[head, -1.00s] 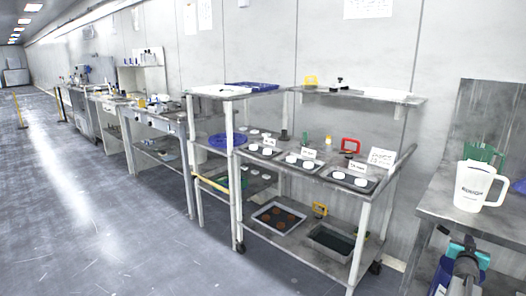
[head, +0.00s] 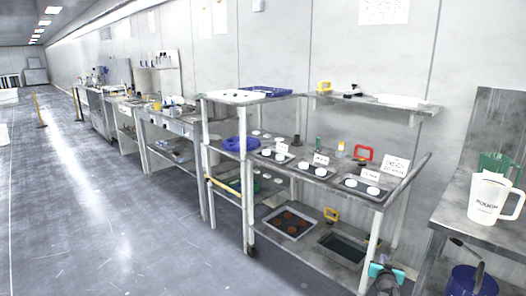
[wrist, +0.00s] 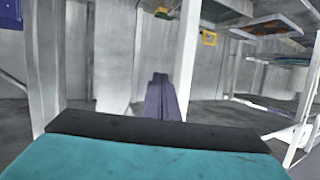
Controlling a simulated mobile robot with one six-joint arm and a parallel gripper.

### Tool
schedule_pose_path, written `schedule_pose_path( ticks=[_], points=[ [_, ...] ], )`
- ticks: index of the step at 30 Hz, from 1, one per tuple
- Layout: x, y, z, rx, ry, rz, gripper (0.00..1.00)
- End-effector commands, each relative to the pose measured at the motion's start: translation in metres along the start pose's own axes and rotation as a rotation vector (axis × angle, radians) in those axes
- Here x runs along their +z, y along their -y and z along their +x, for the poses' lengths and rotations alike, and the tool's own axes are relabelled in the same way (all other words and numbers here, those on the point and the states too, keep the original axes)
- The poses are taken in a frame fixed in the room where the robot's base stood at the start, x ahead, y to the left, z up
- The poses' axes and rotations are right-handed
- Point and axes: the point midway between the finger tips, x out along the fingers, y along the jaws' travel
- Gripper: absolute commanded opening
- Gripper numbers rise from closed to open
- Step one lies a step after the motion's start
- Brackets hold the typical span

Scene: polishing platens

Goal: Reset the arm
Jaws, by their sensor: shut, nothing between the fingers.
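My gripper (wrist: 163,97) shows in the wrist view as dark fingers pressed together, with nothing between them, beyond a black edge and a teal body. In the head view, the teal part of my arm (head: 386,272) is low at the right, in front of the right end of the grey cart (head: 330,178). The fingertips cannot be made out there. The gripper appears apart from the furniture.
The cart holds dark trays with white discs (head: 362,187) and a lower tray with brown discs (head: 289,222). A white jug (head: 488,197) stands on the right bench (head: 455,215); a blue bucket (head: 472,281) is below. Open floor (head: 90,220) lies left.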

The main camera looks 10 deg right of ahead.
Motion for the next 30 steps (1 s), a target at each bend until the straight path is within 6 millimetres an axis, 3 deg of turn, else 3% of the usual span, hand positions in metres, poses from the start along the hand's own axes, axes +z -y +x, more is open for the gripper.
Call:
schedule_pose_path(
  ticks=[1, 6, 15, 23, 30],
  points=[
    [0.014, 0.023, -0.007, -0.02, 0.028, -0.002, 0.0],
    [0.068, 0.086, -0.03, -0.069, 0.131, -0.015, 0.0],
    [0.17, 0.173, -0.097, -0.131, 0.35, -0.069, 0.0],
    [0.259, 0.221, -0.178, -0.165, 0.573, -0.155, 0.0],
    [0.334, 0.235, -0.271, -0.18, 0.805, -0.261, 0.0]
  ],
)
